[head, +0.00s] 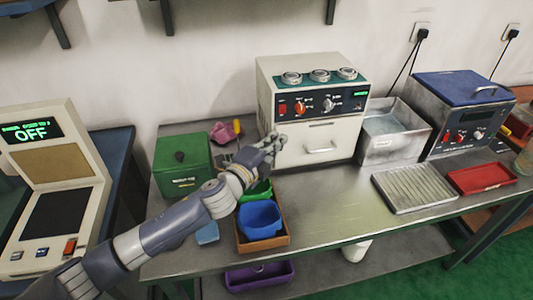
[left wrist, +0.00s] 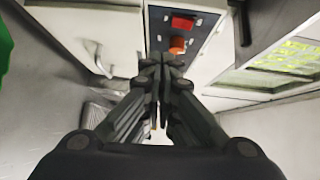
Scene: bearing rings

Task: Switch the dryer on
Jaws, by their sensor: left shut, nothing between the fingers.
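A white machine (head: 312,110) with a front drawer stands at the back middle of the bench. Its dark panel has a red switch (head: 283,109), an orange knob and a small lit green display (head: 360,94). A second machine with a blue lid (head: 462,86) and similar controls stands at the right; I cannot read which is labelled dryer. My left gripper (head: 280,139) is shut and empty at the white machine's lower left front. In the left wrist view the fingertips (left wrist: 160,58) point at a red switch (left wrist: 183,22) and orange knob (left wrist: 177,45); contact is unclear. My right gripper is out of view.
A green box (head: 183,165) stands left of my arm. A wooden tray (head: 266,243) with blue and green bins lies in front. A metal basin (head: 392,148), a ribbed tray (head: 413,189) and a red tray (head: 482,178) are at the right. The bench's front middle is clear.

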